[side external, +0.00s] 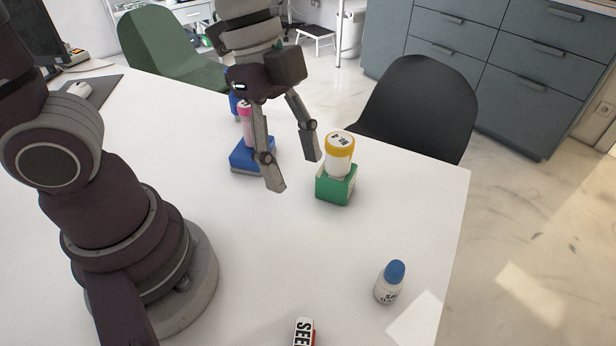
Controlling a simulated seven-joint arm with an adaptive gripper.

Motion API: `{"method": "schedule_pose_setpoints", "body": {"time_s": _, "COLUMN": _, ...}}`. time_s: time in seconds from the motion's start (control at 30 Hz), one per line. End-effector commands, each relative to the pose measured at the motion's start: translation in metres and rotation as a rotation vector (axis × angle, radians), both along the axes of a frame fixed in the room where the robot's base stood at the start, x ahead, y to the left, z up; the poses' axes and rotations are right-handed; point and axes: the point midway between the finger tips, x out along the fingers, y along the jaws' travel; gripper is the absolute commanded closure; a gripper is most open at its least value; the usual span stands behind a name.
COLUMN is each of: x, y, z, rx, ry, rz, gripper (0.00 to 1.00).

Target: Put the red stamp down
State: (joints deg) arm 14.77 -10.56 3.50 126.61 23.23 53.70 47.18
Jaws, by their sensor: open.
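A small white block with red on its side and the black letters "SEE" (303,332) lies at the bottom edge of the side external view, cut off by the frame. It looks like the red stamp, but I cannot be sure. My gripper (293,170) is open and empty over the far part of the table, well away from that block. Its fingers point down, between a blue block and a green block. I cannot tell the exact height of the fingertips above the table.
The green block (335,190) bears a yellow-capped white jar (339,160). The blue block (243,158) and a pink-topped item (246,112) are partly behind my gripper. A blue-capped bottle (389,284) stands near the right edge. The white table's (250,250) middle is clear.

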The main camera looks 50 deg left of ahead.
Motion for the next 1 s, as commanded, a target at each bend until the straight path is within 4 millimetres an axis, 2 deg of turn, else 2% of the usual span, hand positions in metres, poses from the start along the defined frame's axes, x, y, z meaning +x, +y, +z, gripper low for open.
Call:
{"method": "schedule_pose_setpoints", "body": {"time_s": 0.03, "x": 0.002, "y": 0.019, "z": 0.009, "rx": -0.006, "ry": -0.036, "rz": 0.258, "gripper": 0.54}}
{"method": "schedule_pose_setpoints", "body": {"time_s": 0.13, "x": 0.0, "y": 0.058, "z": 0.02, "rx": -0.054, "ry": -0.089, "rz": 0.794, "gripper": 0.54}}
{"method": "schedule_pose_setpoints", "body": {"time_s": 0.2, "x": -0.003, "y": 0.078, "z": 0.024, "rx": -0.101, "ry": -0.123, "rz": 1.072, "gripper": 0.54}}
{"method": "schedule_pose_setpoints", "body": {"time_s": 0.3, "x": -0.008, "y": 0.095, "z": 0.027, "rx": -0.152, "ry": -0.152, "rz": 1.301, "gripper": 0.54}}
{"method": "schedule_pose_setpoints", "body": {"time_s": 0.4, "x": -0.009, "y": 0.099, "z": 0.027, "rx": -0.168, "ry": -0.159, "rz": 1.367, "gripper": 0.54}}
{"method": "schedule_pose_setpoints", "body": {"time_s": 1.0, "x": -0.009, "y": 0.098, "z": 0.028, "rx": -0.169, "ry": -0.156, "rz": 1.36, "gripper": 0.54}}
